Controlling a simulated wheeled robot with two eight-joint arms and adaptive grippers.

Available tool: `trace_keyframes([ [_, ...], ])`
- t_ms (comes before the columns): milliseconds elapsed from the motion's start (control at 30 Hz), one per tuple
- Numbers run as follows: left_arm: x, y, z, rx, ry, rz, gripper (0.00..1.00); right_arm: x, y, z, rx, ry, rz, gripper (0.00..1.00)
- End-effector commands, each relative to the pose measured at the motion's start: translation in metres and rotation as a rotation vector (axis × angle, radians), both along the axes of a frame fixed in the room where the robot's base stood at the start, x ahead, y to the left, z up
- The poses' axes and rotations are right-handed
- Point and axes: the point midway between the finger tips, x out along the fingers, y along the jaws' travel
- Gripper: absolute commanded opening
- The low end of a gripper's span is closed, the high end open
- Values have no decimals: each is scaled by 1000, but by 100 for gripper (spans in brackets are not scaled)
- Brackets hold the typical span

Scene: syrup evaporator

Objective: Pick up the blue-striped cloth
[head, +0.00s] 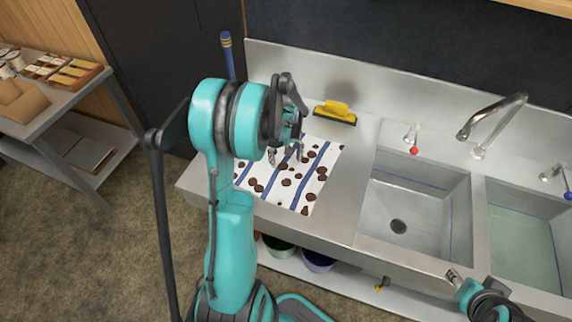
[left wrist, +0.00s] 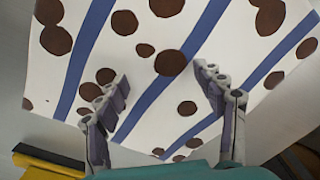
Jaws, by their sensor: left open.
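The blue-striped cloth (head: 314,170) lies flat on the steel drainboard, left of the sinks. It is white with blue stripes and brown spots. My left gripper (head: 286,157) is above the cloth, fingers pointing down, and hides part of it. In the left wrist view the cloth (left wrist: 158,110) fills most of the picture, and my open left gripper (left wrist: 160,84) has nothing between its fingers. I cannot tell whether the fingertips touch the cloth. Part of my right arm shows at the lower right of the head view; its gripper (head: 453,277) is small and unclear.
A yellow-topped brush (head: 336,112) lies behind the cloth; its yellow part shows in the left wrist view (left wrist: 45,170). An empty sink basin (head: 410,205) and a filled one (head: 522,245) are at right, with a faucet (head: 490,125). A laden shelf (head: 50,115) stands at left.

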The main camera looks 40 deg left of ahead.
Motion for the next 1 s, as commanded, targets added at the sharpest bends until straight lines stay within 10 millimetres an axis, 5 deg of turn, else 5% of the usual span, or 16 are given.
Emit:
trace_keyframes([
  [333,0,0,-6,0,0,0,68,0,0,-6,0,0,0,40],
  [767,0,0,-6,0,0,0,19,0,0,-5,0,0,0,40],
  [867,0,0,-7,0,0,0,1,0,0,-5,0,0,0,40],
  [1000,0,0,-7,0,0,0,0,0,0,-5,0,0,0,40],
])
